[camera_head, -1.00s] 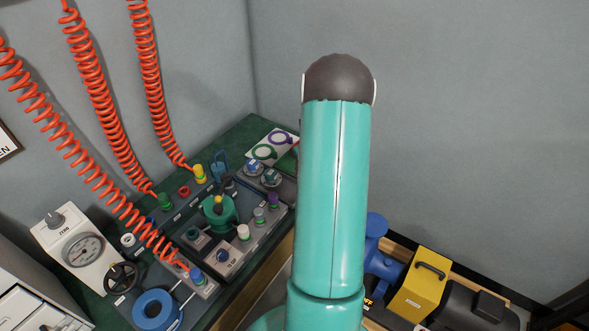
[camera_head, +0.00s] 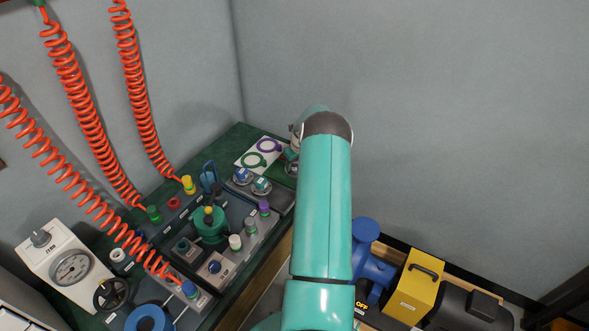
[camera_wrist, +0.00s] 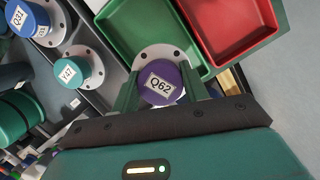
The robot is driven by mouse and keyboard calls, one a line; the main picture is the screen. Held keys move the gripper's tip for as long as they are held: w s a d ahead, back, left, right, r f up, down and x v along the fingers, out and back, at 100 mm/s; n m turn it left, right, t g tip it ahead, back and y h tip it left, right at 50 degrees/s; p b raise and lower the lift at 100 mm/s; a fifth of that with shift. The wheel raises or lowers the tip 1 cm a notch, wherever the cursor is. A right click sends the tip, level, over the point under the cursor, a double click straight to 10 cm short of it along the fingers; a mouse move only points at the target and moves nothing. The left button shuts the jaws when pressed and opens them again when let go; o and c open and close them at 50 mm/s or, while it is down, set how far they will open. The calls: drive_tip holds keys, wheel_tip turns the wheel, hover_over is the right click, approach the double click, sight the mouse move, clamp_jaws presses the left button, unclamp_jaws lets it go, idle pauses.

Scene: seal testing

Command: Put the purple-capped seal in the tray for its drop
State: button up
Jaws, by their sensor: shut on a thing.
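In the wrist view, the purple-capped seal (camera_wrist: 165,79), labelled Q62, has a pale round flange with holes. My gripper (camera_wrist: 159,90) is shut on it, one green finger on each side of the cap. A green tray (camera_wrist: 119,17) lies just beyond the seal, and a red tray (camera_wrist: 272,12) lies to the right of it. The seal's flange overlaps the green tray's near edge in the picture; I cannot tell how high the seal is above the surface. In the head view my own arm hides the gripper and the held seal.
A teal-capped seal (camera_wrist: 74,71) and a blue-capped seal (camera_wrist: 28,18) stand left of my gripper. In the head view a white card (camera_head: 249,153) with a purple and a green ring lies at the bench's back corner. A green valve (camera_head: 210,226) and red coiled hoses (camera_head: 140,95) are left.

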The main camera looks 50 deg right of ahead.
sight(294, 169)
drive_tip(key=shift+w+d+f, duration=0.2)
drive_tip(key=shift+w+f, duration=0.05)
drive_tip(key=shift+w+d+f, duration=0.1)
drive_tip(key=shift+d+f, duration=0.1)
drive_tip(key=shift+f, duration=1.55)
drive_tip(key=shift+f, duration=0.2)
drive_tip(key=o, duration=1.3)
drive_tip(key=shift+r, duration=0.1)
